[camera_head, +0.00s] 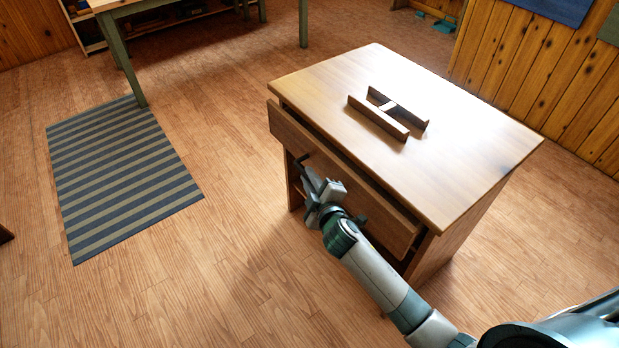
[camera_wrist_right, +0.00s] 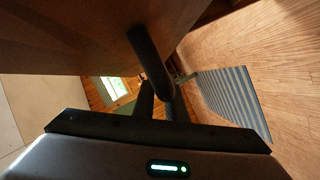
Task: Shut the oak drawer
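The oak drawer (camera_head: 290,133) is in the wooden cabinet (camera_head: 455,205) in the head view. Its front stands a little out from the cabinet, with a dark gap along the top edge. A dark bar handle (camera_head: 302,160) runs across the front; it also shows in the right wrist view (camera_wrist_right: 145,50). My right gripper (camera_head: 312,182) is at the handle, its arm coming from the lower right. In the wrist view its two dark fingers (camera_wrist_right: 158,102) are close together around the handle and look shut on it. My left gripper is not in view.
A striped rug (camera_head: 120,175) lies on the floor to the left. A green-legged table (camera_head: 125,55) stands at the back left. The floor in front of the drawer is clear apart from my arm.

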